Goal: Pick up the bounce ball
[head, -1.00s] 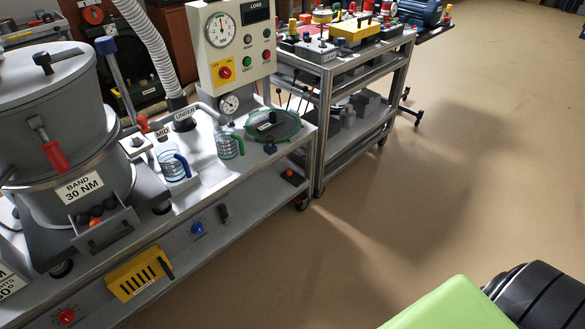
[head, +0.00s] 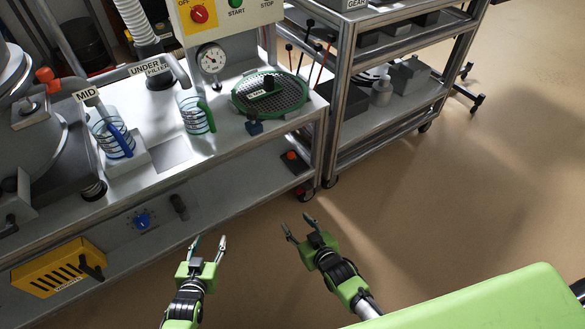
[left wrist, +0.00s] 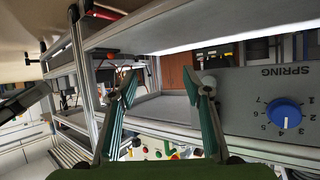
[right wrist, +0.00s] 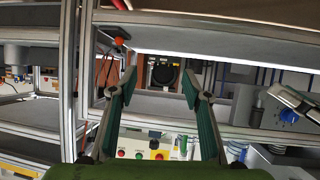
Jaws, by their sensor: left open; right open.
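I cannot make out a clear bounce ball in any view now. A small orange-red round thing (head: 291,155) sits on a dark block on the bench's lower shelf; it also shows in the right wrist view (right wrist: 119,40). I cannot tell whether it is a ball or a knob. My left gripper (head: 208,247) is open and empty in front of the bench's lower shelf. My right gripper (head: 298,223) is open and empty, right of the left one, near the bench's right front leg. Both also show open in the left wrist view (left wrist: 160,82) and right wrist view (right wrist: 158,78).
The bench top holds a MID jar (head: 113,140), an UNDER jar (head: 196,115) and a green-rimmed sieve (head: 240,100). A metal cart (head: 350,150) stands right; floor beyond is open.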

